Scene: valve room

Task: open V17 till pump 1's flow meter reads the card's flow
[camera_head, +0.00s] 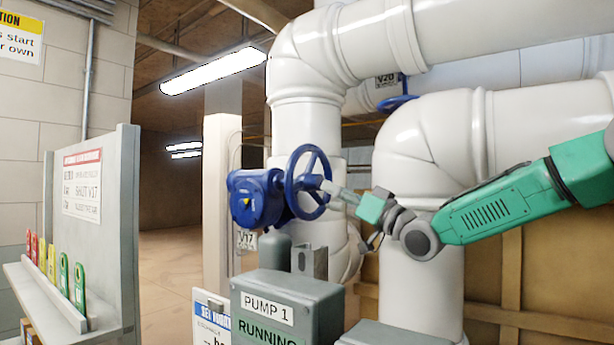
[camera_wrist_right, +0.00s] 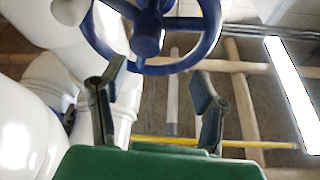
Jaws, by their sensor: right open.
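The blue V17 handwheel (camera_head: 291,178) stands on a blue valve body (camera_head: 255,198), with a V17 tag (camera_head: 246,240) below. My right gripper (camera_head: 330,190) is at the wheel's right side. In the right wrist view the open jaws (camera_wrist_right: 160,82) have the lower part of the wheel rim (camera_wrist_right: 158,69) just beyond and between them; I cannot tell whether they touch it. The grey pump 1 box (camera_head: 287,305) reads RUNNING. A blue-headed card (camera_head: 211,322) is partly hidden behind it, its figure unreadable. No flow meter shows clearly. My left gripper is out of view.
Large white pipes (camera_head: 440,135) stand behind and over my right arm. A second blue handwheel (camera_head: 397,103), near a V20 tag (camera_head: 386,80), is higher up. A grey board (camera_head: 122,225) with coloured tags stands at left. Open floor (camera_head: 165,255) lies between board and pillar.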

